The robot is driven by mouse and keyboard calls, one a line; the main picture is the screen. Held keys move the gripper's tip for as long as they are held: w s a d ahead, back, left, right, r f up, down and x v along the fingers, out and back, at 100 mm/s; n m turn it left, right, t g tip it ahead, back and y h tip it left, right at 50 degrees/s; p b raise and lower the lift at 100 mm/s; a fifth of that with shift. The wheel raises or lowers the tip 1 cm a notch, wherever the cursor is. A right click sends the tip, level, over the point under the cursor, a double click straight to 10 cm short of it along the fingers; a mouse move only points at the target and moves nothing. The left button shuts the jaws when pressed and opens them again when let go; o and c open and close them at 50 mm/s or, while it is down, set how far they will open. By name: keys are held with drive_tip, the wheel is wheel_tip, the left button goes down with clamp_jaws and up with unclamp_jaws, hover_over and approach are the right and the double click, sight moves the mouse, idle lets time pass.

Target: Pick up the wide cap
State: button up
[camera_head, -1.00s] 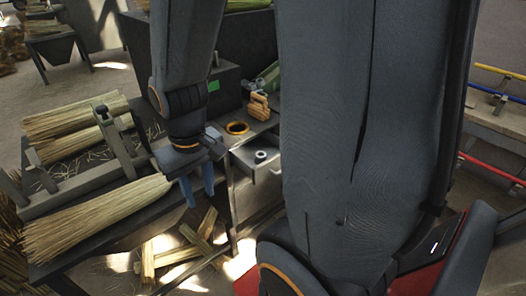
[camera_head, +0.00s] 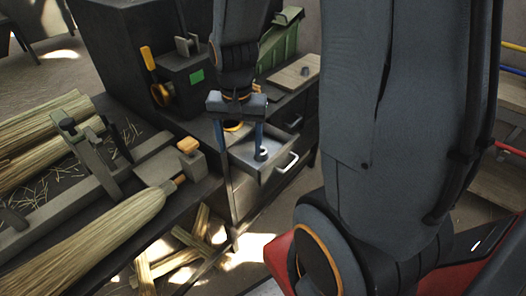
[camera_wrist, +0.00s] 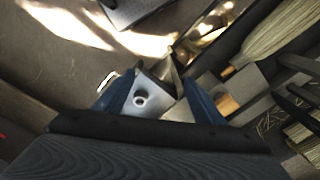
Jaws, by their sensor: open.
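A small round pale piece with a dark centre (camera_head: 262,152), which looks like a cap, stands in an open grey drawer (camera_head: 245,157). It also shows in the wrist view (camera_wrist: 140,101), close to the left finger. An orange-rimmed ring (camera_head: 233,127) is on the bench top behind the drawer, partly hidden by my gripper. I cannot tell for sure which of them is the wide cap. My gripper (camera_head: 239,148) is open and points down over the drawer area, with its two blue fingers apart. In the wrist view my gripper (camera_wrist: 158,85) has nothing clearly held.
A broom (camera_head: 95,240) lies on the bench at the left, its handle end by a grey block with a wooden top (camera_head: 188,145). A dark machine with a yellow handle (camera_head: 150,60) stands behind. A wooden board (camera_head: 293,74) and green part (camera_head: 281,45) are farther right.

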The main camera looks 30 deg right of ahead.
drive_tip(key=w+d+f+m, duration=0.3)
drive_tip(key=w+d+m, duration=0.25)
drive_tip(key=m, duration=1.45)
approach(264, 157)
drive_tip(key=w, duration=0.3)
drive_tip(key=shift+g, duration=0.3)
drive_tip(key=shift+d+f+p, duration=0.15)
drive_tip(key=shift+f+p, duration=1.5)
drive_tip(key=shift+f, duration=2.45)
drive_tip(key=shift+c, duration=0.4)
drive_tip(key=c, duration=1.1)
